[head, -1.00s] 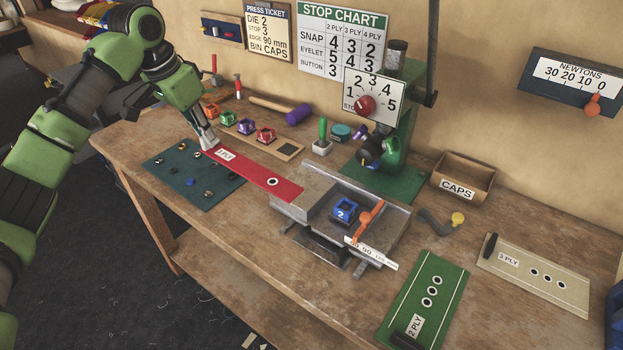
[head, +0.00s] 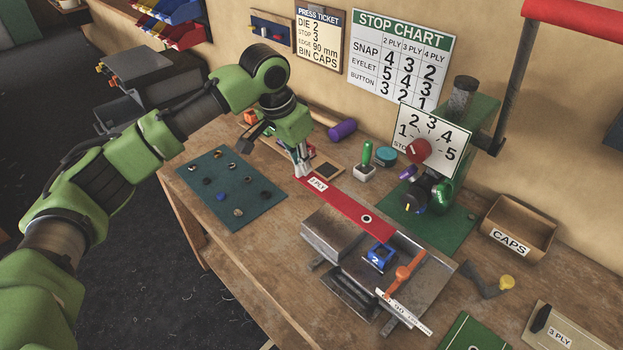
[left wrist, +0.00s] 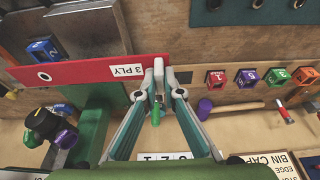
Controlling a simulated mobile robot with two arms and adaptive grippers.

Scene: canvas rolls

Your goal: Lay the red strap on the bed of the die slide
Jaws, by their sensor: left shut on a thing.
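The red strap (head: 345,205) is long and flat, with a 3 PLY label near one end and a ringed hole near the other. My left gripper (head: 300,173) is shut on its labelled end; the wrist view shows the fingers (left wrist: 158,88) at the strap's edge (left wrist: 85,73). The strap's holed end reaches over the back part of the grey metal die slide (head: 330,235), behind the blue die marked 2 (head: 381,258). I cannot tell whether the strap touches the bed. My right gripper is not in view.
An orange lever (head: 404,275) and a white ruler (head: 405,312) sit at the slide's right. The green press (head: 440,195) stands behind the strap, with the CAPS box (head: 518,228) to its right. A dark mat with small parts (head: 262,208) lies left.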

